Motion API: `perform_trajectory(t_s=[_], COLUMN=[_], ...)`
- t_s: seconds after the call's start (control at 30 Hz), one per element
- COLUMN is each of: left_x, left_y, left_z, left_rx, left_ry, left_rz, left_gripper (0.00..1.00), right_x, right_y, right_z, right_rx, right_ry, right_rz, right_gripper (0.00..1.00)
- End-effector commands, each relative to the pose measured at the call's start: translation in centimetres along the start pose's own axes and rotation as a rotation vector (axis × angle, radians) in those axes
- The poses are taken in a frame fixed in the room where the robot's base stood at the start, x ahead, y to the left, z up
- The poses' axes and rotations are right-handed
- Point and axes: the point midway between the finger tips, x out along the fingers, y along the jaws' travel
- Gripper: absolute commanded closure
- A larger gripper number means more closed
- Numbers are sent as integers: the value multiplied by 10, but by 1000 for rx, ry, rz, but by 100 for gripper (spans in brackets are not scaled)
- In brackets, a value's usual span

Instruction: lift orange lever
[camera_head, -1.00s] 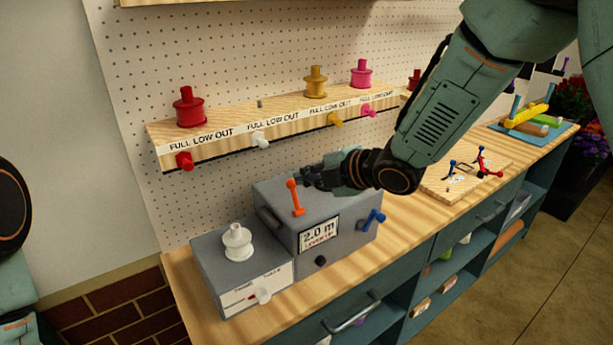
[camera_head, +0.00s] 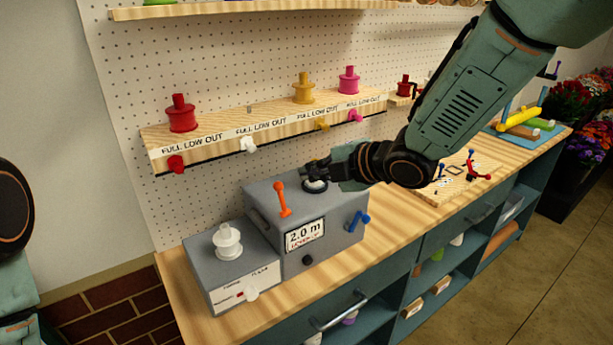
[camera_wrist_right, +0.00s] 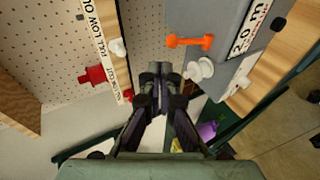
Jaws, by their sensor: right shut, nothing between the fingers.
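The orange lever (camera_head: 282,200) stands up, slightly tilted, on top of the grey box (camera_head: 336,226) with the "2.0 m" display. In the right wrist view the orange lever (camera_wrist_right: 190,41) lies above and right of the fingertips, with a gap between. My right gripper (camera_head: 309,171) is shut and empty, just behind and right of the lever in the head view, above the box top. Its fingers also show in the wrist view (camera_wrist_right: 162,72). They do not visibly touch the lever. My left gripper is out of view.
A blue handle (camera_head: 357,220) is on the box's right side. A lower grey unit with a white spool (camera_head: 227,242) adjoins it on the left. A pegboard shelf (camera_head: 265,128) with coloured spools runs behind. A wooden board (camera_head: 452,186) with small levers lies to the right.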

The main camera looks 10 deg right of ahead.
Motion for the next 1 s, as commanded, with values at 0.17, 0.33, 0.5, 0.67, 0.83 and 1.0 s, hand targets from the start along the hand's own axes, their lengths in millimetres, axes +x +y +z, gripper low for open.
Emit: perform_trajectory(t_s=[0.17, 0.33, 0.5, 0.67, 0.83, 1.0], left_x=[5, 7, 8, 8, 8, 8], left_y=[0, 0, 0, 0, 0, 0], left_z=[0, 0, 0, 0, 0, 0], left_rx=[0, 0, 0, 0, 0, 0], left_ry=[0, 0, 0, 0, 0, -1], left_rz=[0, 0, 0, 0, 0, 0], left_gripper=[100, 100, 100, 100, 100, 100], right_x=[-30, -54, -68, -72, -73, -73], right_y=[5, 8, 8, 8, 8, 8], right_z=[0, 0, 0, 0, 0, 0], right_rx=[4, 3, 1, 0, -1, 0], right_ry=[-1, -1, -1, 1, 0, 0], right_rz=[5, 4, 1, -1, -2, -1], right_gripper=[100, 100, 100, 100, 100, 100])
